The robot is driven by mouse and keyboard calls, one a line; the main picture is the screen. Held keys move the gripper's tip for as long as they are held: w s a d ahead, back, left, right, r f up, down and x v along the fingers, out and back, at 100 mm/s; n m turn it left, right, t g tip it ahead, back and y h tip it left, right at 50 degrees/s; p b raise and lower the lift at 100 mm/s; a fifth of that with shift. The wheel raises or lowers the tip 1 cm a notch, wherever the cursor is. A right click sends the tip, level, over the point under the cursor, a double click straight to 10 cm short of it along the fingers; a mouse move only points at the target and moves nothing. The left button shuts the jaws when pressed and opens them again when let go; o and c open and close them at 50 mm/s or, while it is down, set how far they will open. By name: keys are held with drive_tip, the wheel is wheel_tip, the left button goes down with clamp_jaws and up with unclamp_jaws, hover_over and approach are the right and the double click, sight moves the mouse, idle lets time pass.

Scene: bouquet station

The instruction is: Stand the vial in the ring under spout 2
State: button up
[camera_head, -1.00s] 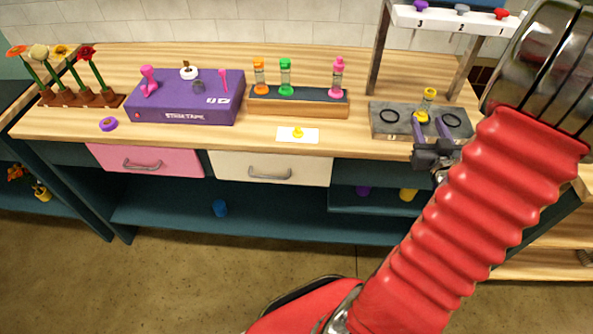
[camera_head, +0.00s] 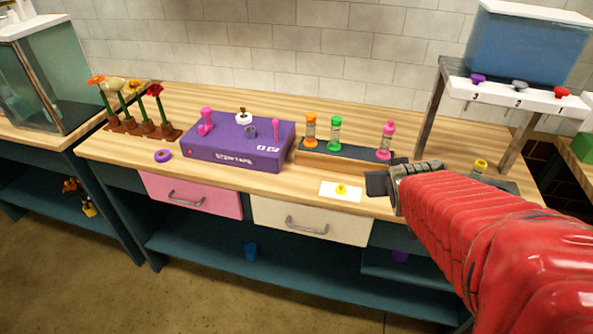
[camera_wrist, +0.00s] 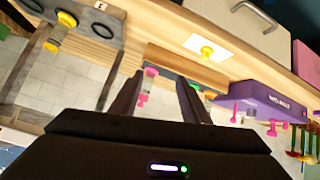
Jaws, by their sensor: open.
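The vial (camera_head: 480,167), with a yellow top, stands upright at the grey ring plate (camera_head: 508,187) under the spout rack at the right. My arm hides its lower part and most of the plate in the head view. The wrist view is upside down; there the vial (camera_wrist: 56,34) sits in the plate between two dark rings, which fits the middle place under spout 2 (camera_head: 519,87). Its seating in the ring is not clear. My gripper (camera_head: 378,184) is open and empty, left of the plate and apart from the vial; its fingers (camera_wrist: 157,92) frame no held thing.
A wooden rack (camera_head: 322,167) with orange, green and pink vials stands behind my gripper. A white card (camera_head: 341,190) with a yellow piece lies to its left. The purple box (camera_head: 238,146) is farther left. Rack legs (camera_head: 432,110) stand near the vial.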

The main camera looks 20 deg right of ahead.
drive_tip(key=s+a+r+n+g+y, duration=0.1)
drive_tip(key=s+a+y, duration=0.1)
drive_tip(key=s+a, duration=0.4)
drive_tip(key=s+a+r+n+g+y, duration=0.1)
drive_tip(key=s+a, duration=0.6)
drive_tip(key=a, duration=0.7)
drive_tip(key=shift+n+g+y, duration=0.4)
drive_tip(key=shift+g+y, duration=0.3)
drive_tip(key=shift+y, duration=0.1)
drive_tip(key=shift+c, duration=0.4)
drive_tip(key=shift+c, duration=1)
